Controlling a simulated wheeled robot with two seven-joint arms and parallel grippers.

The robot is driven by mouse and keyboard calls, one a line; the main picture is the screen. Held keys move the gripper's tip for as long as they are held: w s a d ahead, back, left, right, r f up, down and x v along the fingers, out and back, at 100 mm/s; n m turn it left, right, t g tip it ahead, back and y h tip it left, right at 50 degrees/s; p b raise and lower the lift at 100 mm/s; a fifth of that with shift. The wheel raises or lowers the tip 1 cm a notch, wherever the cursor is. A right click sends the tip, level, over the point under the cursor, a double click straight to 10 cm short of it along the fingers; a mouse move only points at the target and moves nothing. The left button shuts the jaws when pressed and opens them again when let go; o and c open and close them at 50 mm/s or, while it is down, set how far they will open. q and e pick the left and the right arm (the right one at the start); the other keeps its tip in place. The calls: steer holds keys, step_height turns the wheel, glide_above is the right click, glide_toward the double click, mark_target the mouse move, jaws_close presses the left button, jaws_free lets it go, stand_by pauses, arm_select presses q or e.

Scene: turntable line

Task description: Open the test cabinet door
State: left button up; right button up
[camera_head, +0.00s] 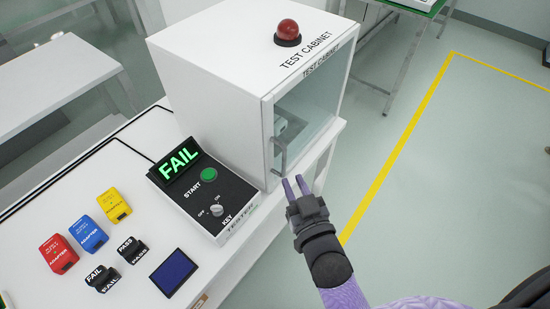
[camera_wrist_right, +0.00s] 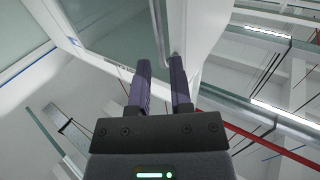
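The white test cabinet (camera_head: 215,75) stands on the table with a red dome on top. Its glass-panelled door (camera_head: 308,105) looks closed in the head view. A grey vertical bar handle (camera_head: 279,150) is at the door's left side. My right gripper (camera_head: 294,187) is just below and in front of the handle, fingers pointing at it. In the right wrist view, the fingers (camera_wrist_right: 158,85) are apart, and the handle bar (camera_wrist_right: 157,32) runs down toward the gap between them. I cannot tell whether they touch it. My left gripper is not in view.
Left of the cabinet, a tester box (camera_head: 205,190) shows FAIL. Red (camera_head: 59,254), blue (camera_head: 88,231) and yellow (camera_head: 114,206) adapters, FAIL and PASS stamps and a dark blue pad (camera_head: 175,273) lie on the table. Open floor with a yellow line (camera_head: 400,145) is at right.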

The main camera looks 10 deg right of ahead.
mark_target(285, 164)
steer(key=w, duration=0.6)
steer(key=shift+w+a+f+b, duration=0.1)
steer(key=shift+w+a+b, duration=0.2)
steer(key=shift+b, duration=0.1)
jaws_close()
stand_by(0.9)
